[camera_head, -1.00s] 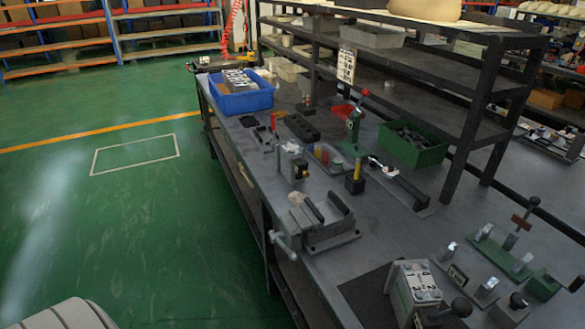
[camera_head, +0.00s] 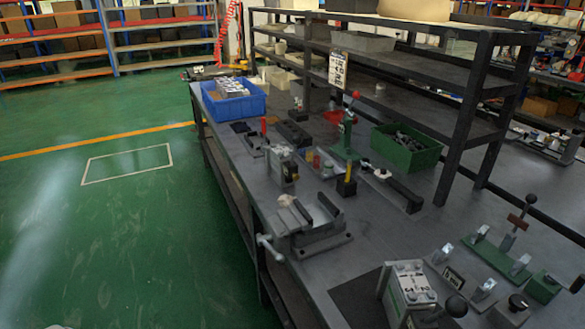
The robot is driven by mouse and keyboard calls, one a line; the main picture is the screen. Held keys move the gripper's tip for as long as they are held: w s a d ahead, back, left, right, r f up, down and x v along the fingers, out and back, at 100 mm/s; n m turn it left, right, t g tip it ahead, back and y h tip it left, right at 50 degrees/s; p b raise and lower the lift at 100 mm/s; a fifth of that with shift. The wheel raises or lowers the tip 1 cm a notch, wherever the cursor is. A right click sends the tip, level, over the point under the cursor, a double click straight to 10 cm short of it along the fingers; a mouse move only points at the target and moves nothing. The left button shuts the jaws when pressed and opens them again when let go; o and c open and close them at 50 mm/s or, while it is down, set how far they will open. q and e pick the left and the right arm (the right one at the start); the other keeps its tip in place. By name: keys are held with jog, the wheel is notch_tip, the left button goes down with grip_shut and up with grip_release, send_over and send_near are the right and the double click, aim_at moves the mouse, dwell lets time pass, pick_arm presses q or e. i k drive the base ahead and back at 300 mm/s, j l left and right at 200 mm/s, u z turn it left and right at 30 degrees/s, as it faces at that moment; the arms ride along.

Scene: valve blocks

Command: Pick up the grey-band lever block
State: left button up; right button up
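Several blocks and fixtures stand on the grey workbench (camera_head: 345,262). A grey metal block (camera_head: 402,298) with bolts on top and a black ball-ended lever (camera_head: 456,307) beside it stands at the near edge, partly cut off by the frame. A smaller upright grey block (camera_head: 281,166) with a yellow and black part stands further back. A small black block with a yellow stem (camera_head: 346,187) stands to its right. I cannot make out a grey band on any of them. Neither of my grippers is in view.
A grey vise (camera_head: 308,236) sits at the bench's left edge. A blue bin (camera_head: 232,101) and a green bin (camera_head: 407,148) stand further back, near a dark shelf rack (camera_head: 462,138). A green clamp fixture (camera_head: 495,257) is at right. The green floor at left is clear.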

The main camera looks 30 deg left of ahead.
aim_at(278, 167)
jog(key=j+z, duration=0.35)
jog(key=i+j+z, duration=0.1)
jog(key=z, duration=0.25)
jog(key=j+z, duration=0.35)
